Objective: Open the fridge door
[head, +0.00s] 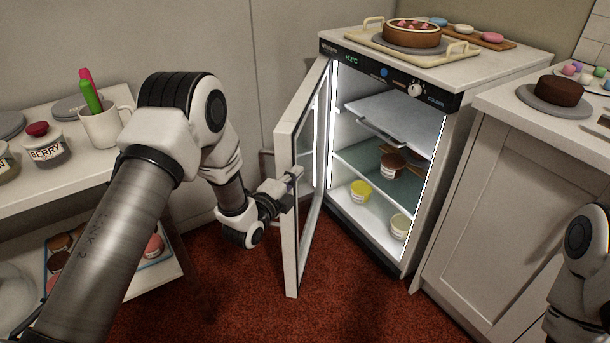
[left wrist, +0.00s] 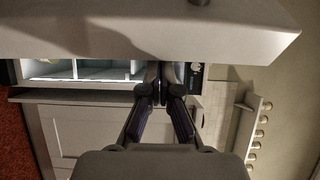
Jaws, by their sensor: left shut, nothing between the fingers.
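The small fridge (head: 452,102) stands with its door (head: 288,230) swung wide open to the left in the head view. Its lit inside shows shelves, a yellow jar (head: 361,191), a pale jar (head: 400,227) and a brown-topped jar (head: 391,164). My left gripper (head: 291,178) is at the outer part of the door, by its frame; whether it touches cannot be told. In the left wrist view the fingers (left wrist: 163,75) are together and empty, with their tips near the pale door (left wrist: 140,35). My right arm shows at the right edge, but its gripper is out of view.
A cake on a tray (head: 452,52) sits on the fridge top. A counter (head: 490,190) with a dark cake (head: 558,91) stands at right. A shelf table with a mug (head: 100,128) and a berry jar (head: 45,146) stands at left. Red carpet lies between.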

